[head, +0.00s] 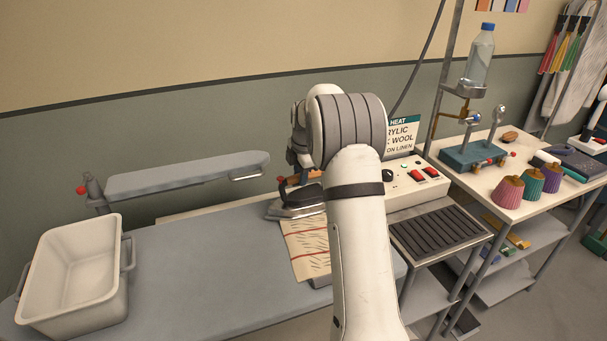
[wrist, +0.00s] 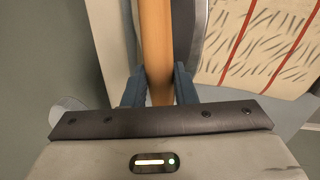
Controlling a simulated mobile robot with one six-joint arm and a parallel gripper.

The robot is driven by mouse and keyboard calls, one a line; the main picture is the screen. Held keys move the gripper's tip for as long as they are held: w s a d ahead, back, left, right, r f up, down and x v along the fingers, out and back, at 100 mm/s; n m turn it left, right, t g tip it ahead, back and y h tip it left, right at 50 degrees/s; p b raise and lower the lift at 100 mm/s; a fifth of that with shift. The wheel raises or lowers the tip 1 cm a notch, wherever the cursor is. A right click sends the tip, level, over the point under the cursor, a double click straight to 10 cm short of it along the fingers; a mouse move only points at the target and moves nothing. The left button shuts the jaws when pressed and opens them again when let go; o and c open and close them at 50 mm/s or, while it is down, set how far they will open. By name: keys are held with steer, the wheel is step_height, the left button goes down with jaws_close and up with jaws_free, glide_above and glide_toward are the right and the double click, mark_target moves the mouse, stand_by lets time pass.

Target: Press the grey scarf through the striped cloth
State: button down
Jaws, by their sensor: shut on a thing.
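My gripper (wrist: 158,92) is shut on the wooden handle (wrist: 157,40) of the iron. The iron (head: 288,208) shows in the head view beside my arm, at the far end of the striped cloth. I cannot tell whether its plate touches the cloth. The striped cloth (head: 308,250), cream with dark red strokes, lies on the ironing board; it also shows at the upper right of the wrist view (wrist: 262,45). A grey edge, perhaps the grey scarf (head: 321,282), peeps out under the cloth's near end. My arm hides part of the cloth and my fingers in the head view.
The grey board (head: 190,270) is clear left of the cloth. A white basin (head: 75,270) stands at its left end, and a narrow sleeve board (head: 180,178) rises behind. Right of my arm are a control box (head: 415,190) and a ribbed dark rest (head: 437,230).

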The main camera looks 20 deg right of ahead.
steer(key=shift+s+f, duration=0.1)
stand_by(0.5)
steer(key=shift+r+p, duration=0.7)
steer(key=shift+r, duration=0.55)
steer(key=shift+s+f+b, duration=0.1)
steer(key=shift+s+b, duration=0.3)
steer(key=shift+b, duration=0.15)
steer(key=shift+s+b, duration=1.6)
steer(key=shift+s, duration=1.35)
steer(key=shift+f+b, duration=0.8)
steer(key=shift+f, duration=0.2)
steer(key=shift+s+a+f, duration=0.1)
steer(key=shift+s+f, duration=0.05)
steer(key=shift+f, duration=0.05)
steer(key=shift+r, duration=0.15)
